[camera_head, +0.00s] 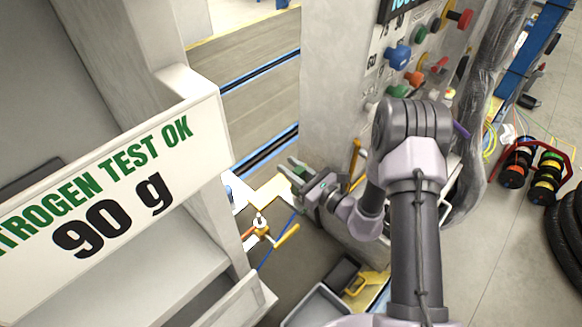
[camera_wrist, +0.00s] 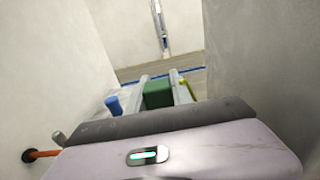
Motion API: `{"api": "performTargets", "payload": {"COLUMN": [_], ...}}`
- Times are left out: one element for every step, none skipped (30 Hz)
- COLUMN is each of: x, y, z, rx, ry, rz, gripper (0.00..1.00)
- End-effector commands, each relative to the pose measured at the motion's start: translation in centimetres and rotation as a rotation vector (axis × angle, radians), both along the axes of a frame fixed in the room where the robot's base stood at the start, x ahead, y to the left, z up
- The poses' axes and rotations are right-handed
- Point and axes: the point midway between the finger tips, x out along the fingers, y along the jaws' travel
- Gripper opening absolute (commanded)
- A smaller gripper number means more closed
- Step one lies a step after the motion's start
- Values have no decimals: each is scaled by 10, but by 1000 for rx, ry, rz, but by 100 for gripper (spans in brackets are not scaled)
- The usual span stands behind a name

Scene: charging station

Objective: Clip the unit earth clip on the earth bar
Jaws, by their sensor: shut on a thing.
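My gripper (camera_head: 299,171) reaches left from my arm, low beside the grey cabinet. In the wrist view its two pale fingers (camera_wrist: 162,92) are shut on a green block (camera_wrist: 157,97), which I take to be the unit earth clip. The clip's jaws are hidden behind the block. In the head view a little green (camera_head: 298,162) shows at the fingertips. A pale yellow bar (camera_head: 268,195) lies just left of and below the fingertips in the head view. I cannot tell whether it is the earth bar, or whether the clip touches it.
A brass valve with a yellow handle (camera_head: 286,236) stands below the gripper. A white unit with a "90 g" sign (camera_head: 110,195) is close on the left. The cabinet (camera_head: 330,85) carries coloured knobs. A grey tray (camera_head: 318,305) lies low in front. In the wrist view, pale walls stand on both sides.

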Motion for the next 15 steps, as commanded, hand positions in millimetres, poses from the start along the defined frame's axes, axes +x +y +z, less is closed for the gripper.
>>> {"api": "performTargets", "payload": {"x": [0,0,0,0,0,0,0,0,0,0,0,0,0,0,0], "y": [0,0,0,0,0,0,0,0,0,0,0,0,0,0,0], "z": [-2,-3,-4,-5,-5,-6,-7,-8,-9,-10,-10,-11,-12,-13,-14], "rx": [0,0,0,0,0,0,0,0,0,0,0,0,0,0,0], "ry": [0,0,0,0,0,0,0,0,0,0,0,0,0,0,0], "rz": [0,0,0,0,0,0,0,0,0,0,0,0,0,0,0], "gripper": [0,0,0,0,0,0,0,0,0,0,0,0,0,0,0]}}
